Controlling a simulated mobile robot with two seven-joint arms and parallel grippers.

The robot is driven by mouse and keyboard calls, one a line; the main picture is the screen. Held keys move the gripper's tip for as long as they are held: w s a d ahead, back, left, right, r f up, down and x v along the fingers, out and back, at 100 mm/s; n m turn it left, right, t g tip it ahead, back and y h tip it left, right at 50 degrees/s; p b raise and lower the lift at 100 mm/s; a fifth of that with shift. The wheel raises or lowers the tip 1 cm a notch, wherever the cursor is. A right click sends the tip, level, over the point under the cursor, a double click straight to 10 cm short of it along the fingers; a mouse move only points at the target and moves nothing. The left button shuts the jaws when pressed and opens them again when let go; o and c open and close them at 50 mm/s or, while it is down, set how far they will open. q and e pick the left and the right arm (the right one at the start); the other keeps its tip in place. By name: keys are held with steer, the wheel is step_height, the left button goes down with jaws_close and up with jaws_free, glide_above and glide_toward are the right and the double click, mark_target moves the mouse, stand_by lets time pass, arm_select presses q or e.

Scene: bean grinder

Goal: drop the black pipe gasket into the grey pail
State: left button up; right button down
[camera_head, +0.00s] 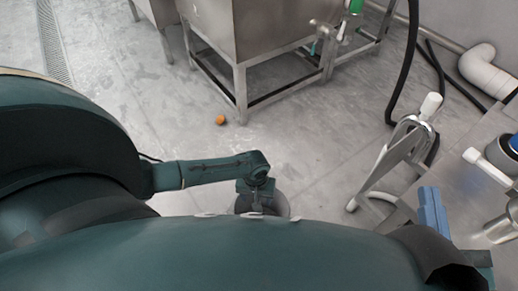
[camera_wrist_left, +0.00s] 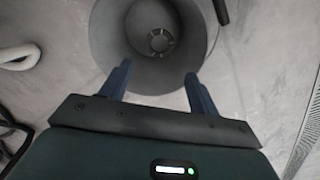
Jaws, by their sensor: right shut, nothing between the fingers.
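The grey pail (camera_wrist_left: 107,40) stands on the floor with its mouth open below my left gripper (camera_wrist_left: 157,84). Its rim also shows in the head view (camera_head: 280,203), partly hidden by my left arm. A dark round piece with notches, which looks like the black pipe gasket (camera_wrist_left: 160,41), lies at the pail's bottom inside. My left gripper's two blue fingers are spread apart with nothing between them, pointing at the pail. In the head view my right gripper (camera_head: 434,211) is shut and empty at the right, well away from the pail.
A steel sink stand (camera_head: 260,30) is at the back, with a small orange object (camera_head: 220,119) on the floor before it. A steel table (camera_head: 480,175), a metal bracket (camera_head: 405,145), a black hose (camera_head: 405,65) and a white pipe (camera_head: 488,72) fill the right. Floor around the orange object is clear.

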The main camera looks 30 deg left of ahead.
arm_select(q)
steer(key=shift+o, duration=1.1)
step_height(320, 180, up, 13)
steer(key=p, duration=0.7)
steer(key=shift+p, duration=0.35)
arm_select(e)
steer(key=shift+d+n+g+h, duration=0.45)
steer(key=shift+d+h, duration=0.35)
steer(key=shift+h, duration=0.2)
arm_select(q)
steer(key=shift+s, duration=0.1)
arm_select(e)
steer(key=shift+s, duration=0.1)
